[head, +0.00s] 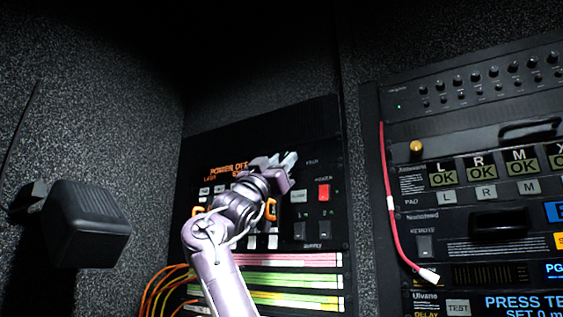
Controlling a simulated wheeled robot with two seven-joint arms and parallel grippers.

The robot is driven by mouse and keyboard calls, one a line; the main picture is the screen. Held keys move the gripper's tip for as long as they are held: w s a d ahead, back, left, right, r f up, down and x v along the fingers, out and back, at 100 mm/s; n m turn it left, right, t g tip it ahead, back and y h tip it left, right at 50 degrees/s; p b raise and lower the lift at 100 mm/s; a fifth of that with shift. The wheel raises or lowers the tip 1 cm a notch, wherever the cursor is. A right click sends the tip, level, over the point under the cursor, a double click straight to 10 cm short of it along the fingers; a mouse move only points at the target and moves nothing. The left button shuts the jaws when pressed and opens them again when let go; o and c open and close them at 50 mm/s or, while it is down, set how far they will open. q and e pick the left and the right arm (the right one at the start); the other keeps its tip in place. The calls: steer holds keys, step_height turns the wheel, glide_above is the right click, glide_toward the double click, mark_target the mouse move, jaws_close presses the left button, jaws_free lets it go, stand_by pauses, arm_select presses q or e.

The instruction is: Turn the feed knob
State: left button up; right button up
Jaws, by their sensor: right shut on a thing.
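My right gripper (281,163) is at the upper part of the black power panel (315,135), its arm rising from the bottom of the head view. Its jaws are shut on the feed knob, beside a small label to their right that seems to read FEED. The gripper hides the knob, so its angle cannot be told. My left gripper is not in view.
A red switch (323,192) sits right of my right gripper, with several pale switches lower on the panel. Orange cables (160,285) hang at lower left. A black box (85,225) juts from the left wall. A pink cable (391,205) hangs before the right rack.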

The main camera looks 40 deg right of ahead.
steer(key=o, duration=1)
steer(key=shift+d, duration=0.1)
steer(key=b+v, duration=0.5)
steer(key=v, duration=0.3)
steer(key=shift+d, duration=0.15)
